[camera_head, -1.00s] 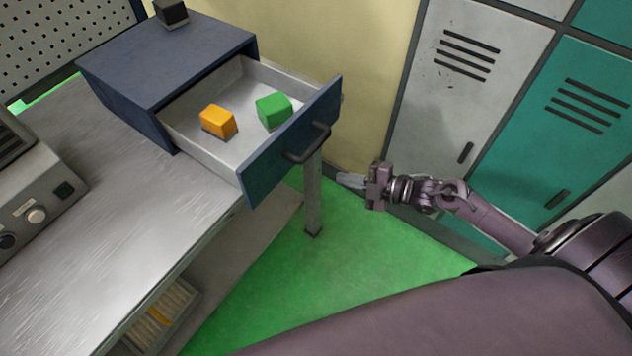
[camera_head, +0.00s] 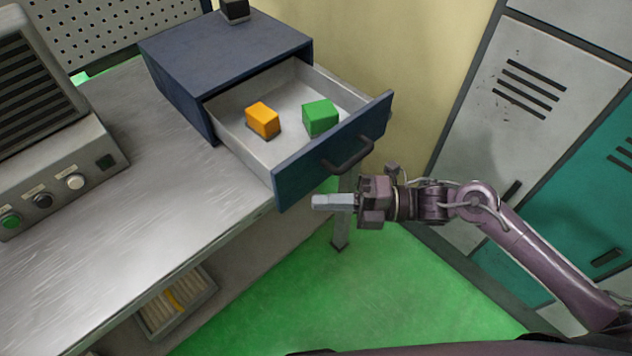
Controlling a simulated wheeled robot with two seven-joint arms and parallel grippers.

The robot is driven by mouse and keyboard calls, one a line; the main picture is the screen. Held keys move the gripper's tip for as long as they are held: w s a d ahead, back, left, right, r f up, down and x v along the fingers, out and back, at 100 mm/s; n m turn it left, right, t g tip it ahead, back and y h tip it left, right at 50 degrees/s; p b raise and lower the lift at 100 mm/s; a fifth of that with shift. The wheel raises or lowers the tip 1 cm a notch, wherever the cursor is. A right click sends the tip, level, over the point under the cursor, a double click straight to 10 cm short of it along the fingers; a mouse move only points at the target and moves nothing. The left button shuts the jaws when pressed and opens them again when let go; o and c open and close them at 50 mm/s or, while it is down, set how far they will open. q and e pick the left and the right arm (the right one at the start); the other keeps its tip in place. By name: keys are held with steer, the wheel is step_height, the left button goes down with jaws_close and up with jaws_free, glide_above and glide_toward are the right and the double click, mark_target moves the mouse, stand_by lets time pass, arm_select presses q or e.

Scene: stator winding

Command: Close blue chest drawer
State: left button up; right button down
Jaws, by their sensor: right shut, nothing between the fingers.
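The blue chest (camera_head: 220,55) stands on the metal workbench. Its drawer (camera_head: 345,145) is pulled well out, with a blue front and a dark bar handle (camera_head: 349,155). An orange block (camera_head: 263,119) and a green block (camera_head: 321,117) lie inside the drawer. My right gripper (camera_head: 318,202) is shut and empty. In the picture it is just below the drawer front and handle, its fingers pointing left; I see no clear contact. My left gripper is not in view.
A small black block (camera_head: 235,10) sits on top of the chest. A grey control box (camera_head: 60,175) with knobs stands on the workbench (camera_head: 150,215) at left. Lockers (camera_head: 540,90) line the right side. The green floor (camera_head: 330,300) in front is clear.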

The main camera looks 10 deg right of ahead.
mark_target(293, 188)
steer(key=shift+w+a+p, duration=0.15)
steer(key=shift+w+a, duration=0.35)
steer(key=shift+w, duration=0.3)
steer(key=shift+w+a+p, duration=0.15)
steer(key=shift+w+a, duration=0.3)
steer(key=shift+w, duration=0.35)
